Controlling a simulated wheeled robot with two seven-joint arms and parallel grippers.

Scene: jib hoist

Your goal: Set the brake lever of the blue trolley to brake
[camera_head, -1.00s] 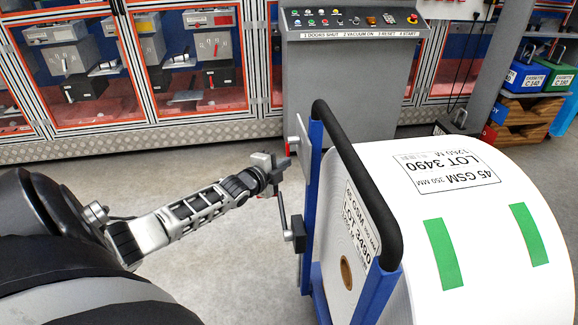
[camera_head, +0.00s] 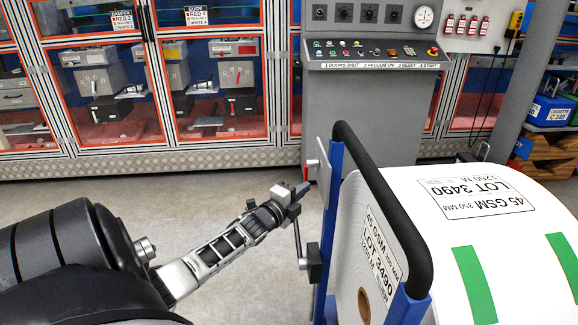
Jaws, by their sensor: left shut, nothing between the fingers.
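The blue trolley (camera_head: 327,220) stands right of centre, with a black push handle and a large white roll on it. Its brake lever (camera_head: 298,240) is a thin metal rod on the left side, rising nearly upright from a black block (camera_head: 315,262). My left gripper (camera_head: 292,196) is shut and empty, just above the lever's upper end. I cannot tell whether it touches the lever, whose tip is partly hidden by the gripper. My right gripper is out of view.
The push handle (camera_head: 385,200) stands close right of my left gripper. A grey control console (camera_head: 362,110) and orange-framed glass cabinets (camera_head: 228,92) line the back. Grey floor (camera_head: 110,195) is clear between them and my left arm.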

